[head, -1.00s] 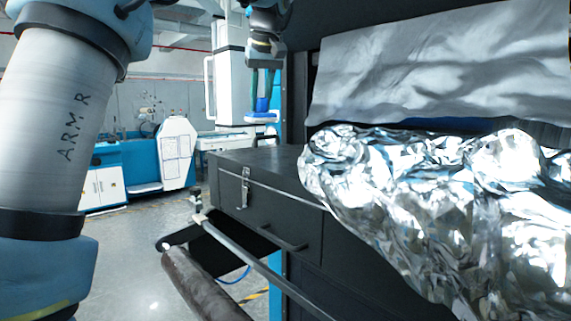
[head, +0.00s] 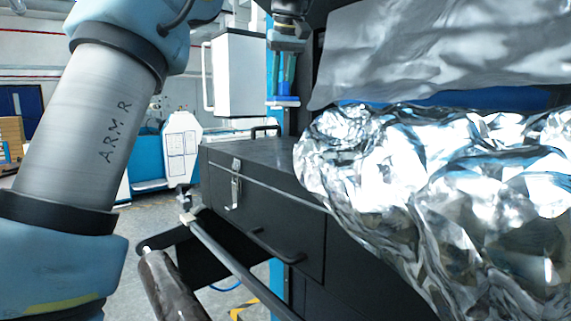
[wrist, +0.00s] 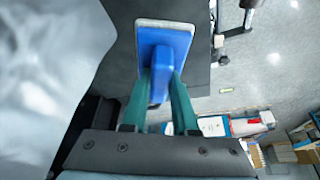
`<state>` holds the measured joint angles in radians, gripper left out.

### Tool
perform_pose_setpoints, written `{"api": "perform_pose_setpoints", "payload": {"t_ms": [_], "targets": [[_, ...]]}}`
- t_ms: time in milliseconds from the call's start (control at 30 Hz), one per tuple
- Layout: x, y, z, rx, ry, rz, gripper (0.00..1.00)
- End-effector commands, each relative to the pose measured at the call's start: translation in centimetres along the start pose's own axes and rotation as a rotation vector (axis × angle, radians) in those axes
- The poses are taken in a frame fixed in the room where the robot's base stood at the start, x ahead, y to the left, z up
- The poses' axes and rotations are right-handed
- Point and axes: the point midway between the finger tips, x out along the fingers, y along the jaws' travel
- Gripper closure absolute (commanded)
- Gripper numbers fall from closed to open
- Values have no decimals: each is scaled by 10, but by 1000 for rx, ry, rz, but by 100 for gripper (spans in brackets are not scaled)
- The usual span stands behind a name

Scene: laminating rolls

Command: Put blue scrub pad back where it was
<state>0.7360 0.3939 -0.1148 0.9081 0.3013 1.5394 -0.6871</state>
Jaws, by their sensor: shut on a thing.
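The blue scrub pad (wrist: 168,42) has a blue back with a raised grip and a pale grey face; it fills the upper middle of the wrist view. My gripper (wrist: 161,80) is shut on the pad's raised grip, with a green finger on either side. In the head view the pad (head: 285,102) hangs level below my gripper (head: 284,75), its pale side down. It is held in the air above the dark cabinet top, apart from it.
The black cabinet (head: 265,165) has a flat, mostly bare top with a handle at the back. Crumpled silver foil (head: 400,170) bulges close on the right, under a grey sheet (head: 440,50). A bar and a dark roll (head: 170,285) stick out in front.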

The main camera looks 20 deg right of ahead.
Motion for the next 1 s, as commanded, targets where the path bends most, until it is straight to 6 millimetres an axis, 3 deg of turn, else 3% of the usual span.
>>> {"api": "perform_pose_setpoints", "payload": {"t_ms": [1000], "targets": [[110, -1, 46, 0, -1, -2, 100]]}}
